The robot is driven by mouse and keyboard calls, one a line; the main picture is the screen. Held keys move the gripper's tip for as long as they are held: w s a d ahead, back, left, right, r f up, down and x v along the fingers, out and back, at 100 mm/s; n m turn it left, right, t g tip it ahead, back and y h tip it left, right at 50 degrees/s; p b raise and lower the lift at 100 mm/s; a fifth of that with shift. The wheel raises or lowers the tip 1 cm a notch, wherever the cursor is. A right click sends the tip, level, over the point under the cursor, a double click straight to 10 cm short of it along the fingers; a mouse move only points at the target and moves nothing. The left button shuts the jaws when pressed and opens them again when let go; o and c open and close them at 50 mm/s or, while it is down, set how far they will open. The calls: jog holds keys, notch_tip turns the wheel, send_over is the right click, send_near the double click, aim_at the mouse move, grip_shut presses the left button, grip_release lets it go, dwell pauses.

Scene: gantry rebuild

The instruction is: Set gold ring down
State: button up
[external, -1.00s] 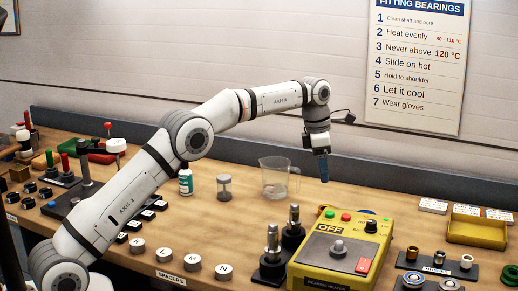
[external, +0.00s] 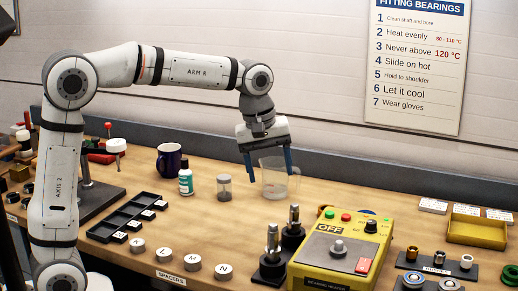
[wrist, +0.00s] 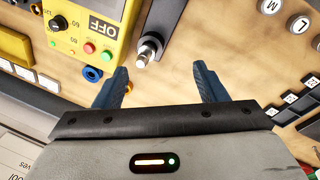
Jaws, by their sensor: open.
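My gripper (external: 270,176) is open, its two blue fingers pointing down, with nothing between them. In the external view it is in front of or above the clear beaker; I cannot tell the gap. The wrist view shows both fingers spread (wrist: 160,68). A small orange-gold ring-like piece (wrist: 129,87) shows beside one finger there; part of an orange piece (external: 325,210) peeks out behind the yellow heater in the external view. A gold-coloured bushing (external: 412,253) stands on a black holder at the right. I cannot tell which is the gold ring.
The yellow bearing heater (external: 340,250) reads OFF. Metal shafts on black bases (external: 271,255) stand left of it. The beaker (external: 272,188), a small jar (external: 224,188), a bottle (external: 186,183) and a blue mug (external: 169,160) line the back. A yellow tray (external: 478,228) is at right.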

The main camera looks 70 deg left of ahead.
jog(key=s+d+f+m, duration=0.2)
jog(key=s+m, duration=0.3)
jog(key=s, duration=0.3)
jog(key=s+d+f+m, duration=0.2)
jog(key=s+f+m, duration=0.2)
jog(key=s, duration=0.4)
jog(key=s+d+f+m, duration=0.2)
jog(key=s+m, duration=0.3)
jog(key=s, duration=0.4)
jog(key=shift+f+m+t, duration=0.3)
jog(key=shift+f, duration=0.25)
